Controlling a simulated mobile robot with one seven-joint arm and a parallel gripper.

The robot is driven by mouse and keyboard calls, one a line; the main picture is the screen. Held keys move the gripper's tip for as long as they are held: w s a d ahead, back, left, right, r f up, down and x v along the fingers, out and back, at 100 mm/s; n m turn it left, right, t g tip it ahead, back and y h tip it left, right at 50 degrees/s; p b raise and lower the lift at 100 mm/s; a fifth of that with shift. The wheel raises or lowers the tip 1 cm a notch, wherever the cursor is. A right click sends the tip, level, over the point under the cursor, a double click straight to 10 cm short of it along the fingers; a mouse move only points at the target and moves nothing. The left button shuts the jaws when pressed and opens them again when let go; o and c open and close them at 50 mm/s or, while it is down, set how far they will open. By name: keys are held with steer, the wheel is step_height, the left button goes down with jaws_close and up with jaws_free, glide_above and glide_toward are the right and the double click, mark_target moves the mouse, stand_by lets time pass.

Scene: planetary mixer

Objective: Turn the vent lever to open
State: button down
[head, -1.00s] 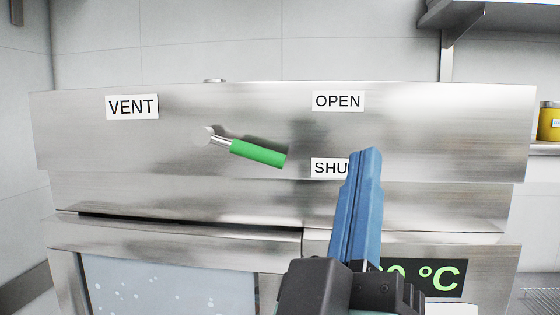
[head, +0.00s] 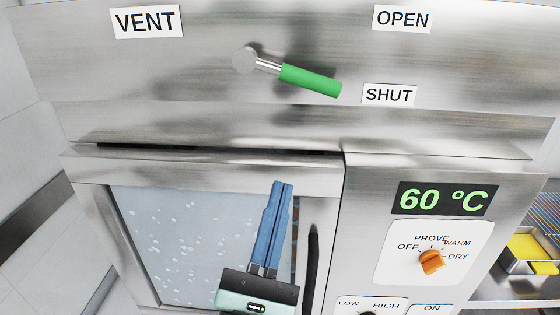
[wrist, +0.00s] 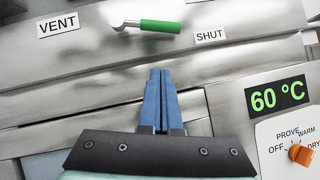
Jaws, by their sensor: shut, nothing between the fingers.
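The vent lever (head: 310,81) has a green grip on a short metal stem. It is mounted on the upper steel panel, right of and below the VENT label (head: 147,21). Its grip points right and slightly down, towards the SHUT label (head: 388,94); the OPEN label (head: 403,18) is above that. In the wrist view the lever (wrist: 160,26) is at the top, beyond the fingertips. My gripper (head: 283,184) has blue fingers, shut and empty. It is below the lever, in front of the door area, and apart from the lever. It also shows in the wrist view (wrist: 160,72).
Below the panel is a door with a speckled window (head: 180,235) and a dark vertical handle (head: 312,265). To its right are a 60 °C display (head: 443,200) and an orange knob (head: 431,262). A yellow-filled tray (head: 528,248) sits on a rack at right.

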mark_target(295, 77)
steer(key=w+d+r+p, duration=0.2)
steer(key=w+r+p, duration=0.5)
steer(key=r, duration=0.1)
steer(key=shift+w+d+r, duration=0.15)
steer(key=shift+w+d, duration=0.15)
steer(key=shift+w, duration=0.1)
steer(key=shift+d+r+n, duration=0.1)
steer(key=shift+n, duration=0.2)
